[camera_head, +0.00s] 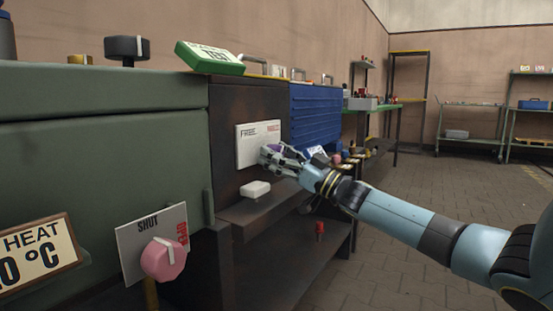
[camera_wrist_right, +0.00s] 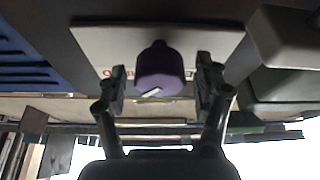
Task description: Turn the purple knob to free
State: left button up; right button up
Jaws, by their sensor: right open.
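The purple knob (camera_wrist_right: 161,68) sits on a white plate (camera_wrist_right: 95,42) and has a pale pointer mark on its face. In the head view the plate (camera_head: 246,152) is upright on a dark cabinet front, with FREE at its left and red lettering at its right. There the knob is mostly hidden by my right gripper (camera_head: 272,158), which reaches it from the right. In the wrist view my right gripper (camera_wrist_right: 160,82) is open, with one finger on each side of the knob. I cannot tell if the fingers touch it. My left gripper is not in view.
A white block (camera_head: 255,189) sits on the ledge below the plate. A pink knob (camera_head: 163,259) on a SHUT plate is at the lower left, by a HEAT sign (camera_head: 40,255). A blue drawer cabinet (camera_head: 315,115) stands behind. The floor at right is largely clear.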

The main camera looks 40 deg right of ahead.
jog(key=shift+w+r, duration=0.1)
jog(key=c, duration=1.2)
